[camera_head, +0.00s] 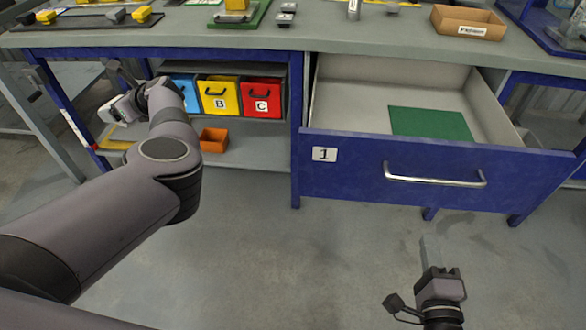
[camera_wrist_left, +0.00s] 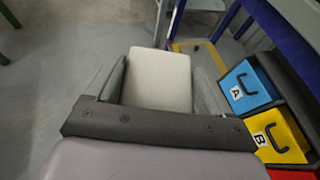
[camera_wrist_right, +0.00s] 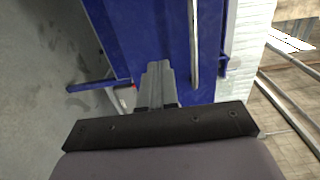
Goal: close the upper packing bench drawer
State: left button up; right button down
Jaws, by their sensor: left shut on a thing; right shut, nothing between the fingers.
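The upper packing bench drawer (camera_head: 345,172) is blue, labelled 1, and stands pulled open, with a green sheet (camera_head: 430,124) lying in it. Its silver bar handle (camera_head: 434,177) runs across the front; the handle also shows in the right wrist view (camera_wrist_right: 194,45). My right gripper (camera_head: 430,245) is shut and empty, in front of and below the handle, apart from it in the head view. In the right wrist view its fingers (camera_wrist_right: 157,75) point toward the blue front. My left gripper (camera_head: 118,92) is shut on a pale grey block (camera_wrist_left: 160,78), left of the coloured bins.
The bench top (camera_head: 340,30) carries a cardboard box (camera_head: 468,22) and several small parts. Blue, yellow (camera_head: 219,97) and red (camera_head: 262,98) bins stand on a shelf left of the drawer, above an orange tray (camera_head: 214,140). The floor before the drawer is clear except for my arm.

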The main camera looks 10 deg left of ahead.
pick_arm(q)
jog(key=shift+f+b, duration=0.6)
jog(key=shift+f, duration=0.05)
pick_arm(e)
send_near(419, 194)
jog(key=w+r, duration=0.1)
jog(key=w, duration=0.1)
jog(key=w+a+r, duration=0.1)
jog(key=w, duration=0.1)
jog(key=w+a+r, duration=0.1)
jog(key=w, duration=0.1)
jog(key=shift+w+r, duration=0.4)
pick_arm(q)
jog(key=shift+r, duration=0.1)
